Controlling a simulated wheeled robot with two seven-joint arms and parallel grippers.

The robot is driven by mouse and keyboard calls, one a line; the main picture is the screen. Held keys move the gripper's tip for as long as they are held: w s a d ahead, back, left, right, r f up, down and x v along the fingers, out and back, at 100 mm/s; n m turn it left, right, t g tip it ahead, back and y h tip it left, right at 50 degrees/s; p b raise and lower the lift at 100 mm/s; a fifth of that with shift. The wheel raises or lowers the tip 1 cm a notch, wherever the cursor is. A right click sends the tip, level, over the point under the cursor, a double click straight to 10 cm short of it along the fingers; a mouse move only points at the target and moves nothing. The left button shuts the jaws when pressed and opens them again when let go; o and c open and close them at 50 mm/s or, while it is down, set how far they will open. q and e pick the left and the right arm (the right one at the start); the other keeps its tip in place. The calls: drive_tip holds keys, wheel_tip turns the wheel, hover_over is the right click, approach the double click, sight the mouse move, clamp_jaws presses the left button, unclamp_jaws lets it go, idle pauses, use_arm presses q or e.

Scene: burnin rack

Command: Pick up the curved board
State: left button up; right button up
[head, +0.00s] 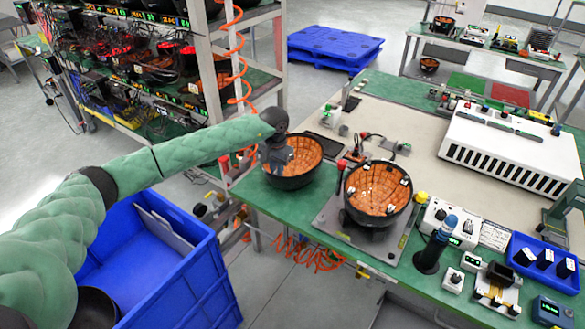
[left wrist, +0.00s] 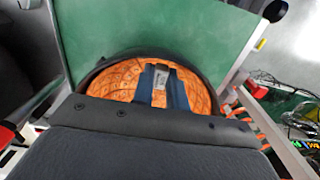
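A curved board (head: 309,153), a dark bowl-shaped shell with an orange inner face, rests on the green table's left part. It also shows in the left wrist view (left wrist: 118,80), partly hidden by my gripper's body. A similar orange-lined bowl (head: 378,187) sits in a grey fixture to its right. My left gripper (head: 277,164) points down over the left side of the first board. In the left wrist view its two blue fingers (left wrist: 164,88) stand apart against the orange face. Whether they touch the board is not clear. My right gripper is not in view.
A blue bin (head: 205,285) stands left of the table below my left arm. A rack (head: 205,75) of similar boards stands behind it, with an orange coiled hose. A white slotted box (head: 505,150) and a blue tray (head: 545,262) are on the table's right.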

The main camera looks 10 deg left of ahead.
use_arm(q)
drive_tip(key=shift+s+d+r, duration=0.1)
drive_tip(key=shift+d+r, duration=0.05)
clamp_jaws()
